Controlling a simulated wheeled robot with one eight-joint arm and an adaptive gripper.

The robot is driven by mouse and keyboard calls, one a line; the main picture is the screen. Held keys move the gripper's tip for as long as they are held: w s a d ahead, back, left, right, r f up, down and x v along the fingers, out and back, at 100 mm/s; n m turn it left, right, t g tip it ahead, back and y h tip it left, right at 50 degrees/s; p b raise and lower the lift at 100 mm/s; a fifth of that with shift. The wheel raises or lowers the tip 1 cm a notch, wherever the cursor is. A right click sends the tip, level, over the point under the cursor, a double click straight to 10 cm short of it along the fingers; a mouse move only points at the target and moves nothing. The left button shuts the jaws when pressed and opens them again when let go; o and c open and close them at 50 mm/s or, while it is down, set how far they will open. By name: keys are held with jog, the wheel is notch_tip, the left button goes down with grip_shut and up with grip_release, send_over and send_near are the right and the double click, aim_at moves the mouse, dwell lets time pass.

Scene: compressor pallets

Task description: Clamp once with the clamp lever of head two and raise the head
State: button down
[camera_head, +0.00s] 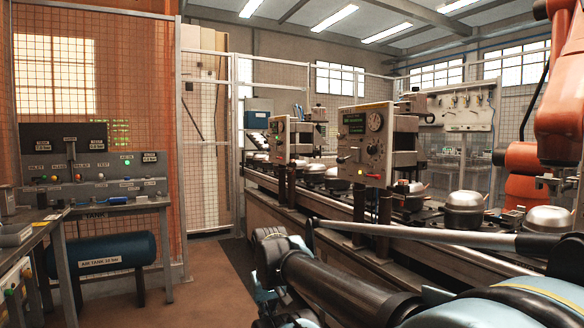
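Two test heads with upright panels stand along the line. I cannot read which one is head two. Part of my arm fills the bottom middle and right. My gripper does not show, so its hold on any lever is hidden.
Several silver compressor domes (465,201) sit on the line behind the long lever. An orange robot arm (524,165) stands at the right. A workbench (110,187) with a blue air tank (100,253) is at the left. Brown floor (215,275) lies clear between them.

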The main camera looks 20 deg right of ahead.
jog(key=shift+w+f, duration=0.2)
jog(key=shift+w, duration=0.3)
dwell(2.8)
